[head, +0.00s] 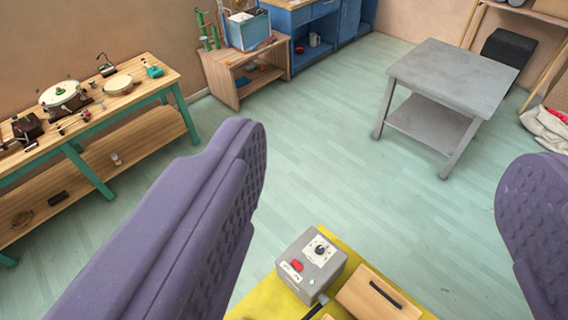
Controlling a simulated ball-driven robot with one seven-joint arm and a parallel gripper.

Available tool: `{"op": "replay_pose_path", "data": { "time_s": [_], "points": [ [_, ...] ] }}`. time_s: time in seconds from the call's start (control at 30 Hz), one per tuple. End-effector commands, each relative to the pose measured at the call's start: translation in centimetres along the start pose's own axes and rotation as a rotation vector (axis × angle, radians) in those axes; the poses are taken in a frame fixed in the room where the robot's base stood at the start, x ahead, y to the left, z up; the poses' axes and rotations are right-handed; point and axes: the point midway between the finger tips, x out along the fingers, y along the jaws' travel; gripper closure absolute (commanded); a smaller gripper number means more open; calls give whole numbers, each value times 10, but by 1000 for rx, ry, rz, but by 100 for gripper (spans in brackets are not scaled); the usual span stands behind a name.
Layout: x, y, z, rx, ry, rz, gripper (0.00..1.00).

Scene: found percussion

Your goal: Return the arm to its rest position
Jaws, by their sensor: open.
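My gripper (385,190) shows as two purple, dimpled fingers, one at the left and one at the right of the head view. The fingers are wide apart and nothing is between them. The fingertips are in the air, seen over the pale green floor. The rest of my arm is not in view.
A yellow surface (262,300) at the bottom holds a grey box (311,264) with a dial and a wooden box (375,296). A wooden bench (140,95) with percussion items stands left, a grey table (452,75) back right, a blue cabinet (300,55) behind. Floor between is clear.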

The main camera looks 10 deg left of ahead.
Motion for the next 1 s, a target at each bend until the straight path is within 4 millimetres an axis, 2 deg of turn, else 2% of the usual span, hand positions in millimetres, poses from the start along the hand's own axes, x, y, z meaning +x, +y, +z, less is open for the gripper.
{"op": "replay_pose_path", "data": {
  "time_s": [0.17,0.27,0.37,0.5,0.63,0.7,0.77,1.0],
  "points": [
    [6,0,23,0,-1,0,19],
    [13,0,53,1,-1,0,19],
    [23,0,95,1,-2,0,19],
    [38,0,161,1,-2,0,19],
    [50,0,211,1,-2,0,19],
    [53,0,225,1,-2,0,19],
    [54,0,231,1,-1,0,19],
    [53,0,227,1,-1,0,19]
  ]
}}
